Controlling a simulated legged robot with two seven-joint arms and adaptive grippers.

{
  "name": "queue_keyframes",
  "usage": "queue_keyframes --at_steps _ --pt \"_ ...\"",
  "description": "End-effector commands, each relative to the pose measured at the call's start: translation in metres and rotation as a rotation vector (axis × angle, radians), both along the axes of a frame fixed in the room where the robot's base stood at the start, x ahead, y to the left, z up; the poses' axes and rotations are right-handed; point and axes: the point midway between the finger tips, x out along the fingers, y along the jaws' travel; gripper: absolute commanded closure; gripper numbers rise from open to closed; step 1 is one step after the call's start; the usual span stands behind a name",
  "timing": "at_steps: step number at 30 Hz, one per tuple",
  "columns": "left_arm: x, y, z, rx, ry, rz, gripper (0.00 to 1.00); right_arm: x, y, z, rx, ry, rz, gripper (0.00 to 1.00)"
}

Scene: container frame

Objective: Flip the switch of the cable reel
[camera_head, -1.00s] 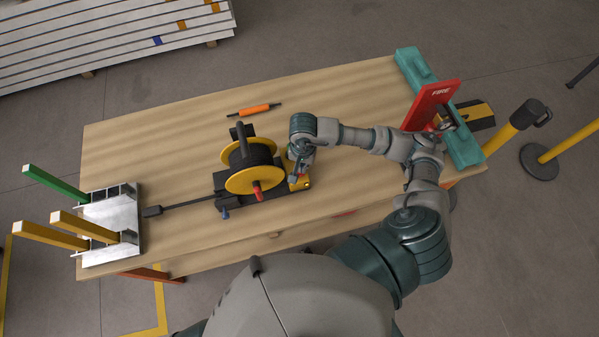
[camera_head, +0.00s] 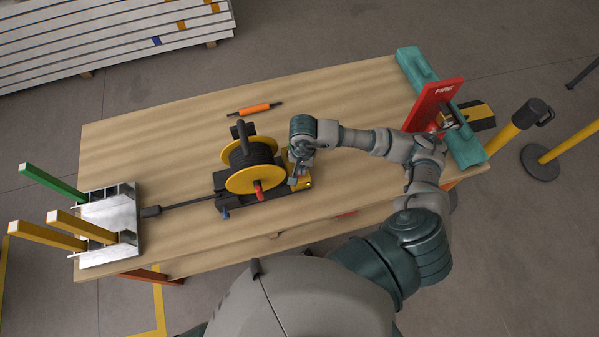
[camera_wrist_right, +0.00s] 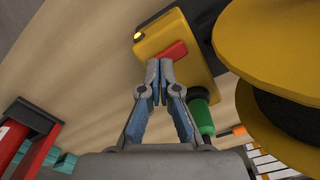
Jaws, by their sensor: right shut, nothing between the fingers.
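The cable reel (camera_head: 253,180), with yellow flanges and black cable, stands on the table. In the right wrist view its yellow flange (camera_wrist_right: 270,40) fills the right side. Its yellow switch box (camera_wrist_right: 168,45) carries a red rocker switch (camera_wrist_right: 172,52) and a small lit lamp (camera_wrist_right: 138,35). My right gripper (camera_wrist_right: 159,66) is shut and empty, its fingertips at the lower left end of the red switch; I cannot tell whether they touch it. In the head view my right gripper (camera_head: 297,175) is beside the reel's right side, partly hidden by my wrist. My left gripper is not in view.
A green plug (camera_wrist_right: 202,118) is at the switch box. An orange-handled tool (camera_head: 255,109) lies behind the reel. A metal rack with green and yellow bars (camera_head: 112,215) is at the left. A red fire stand (camera_head: 434,104) and teal beam (camera_head: 465,150) are at the right.

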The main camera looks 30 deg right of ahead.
Motion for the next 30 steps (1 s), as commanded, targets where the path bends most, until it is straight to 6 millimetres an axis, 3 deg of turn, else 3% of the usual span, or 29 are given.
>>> queue_keyframes --at_steps 20,30 --pt "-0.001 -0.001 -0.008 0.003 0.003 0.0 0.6 0.0 -0.003 -0.009 0.001 0.001 -0.001 1.0" --pt "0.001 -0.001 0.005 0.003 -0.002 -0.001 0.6 0.0 -0.003 0.017 0.001 -0.001 -0.001 1.0"
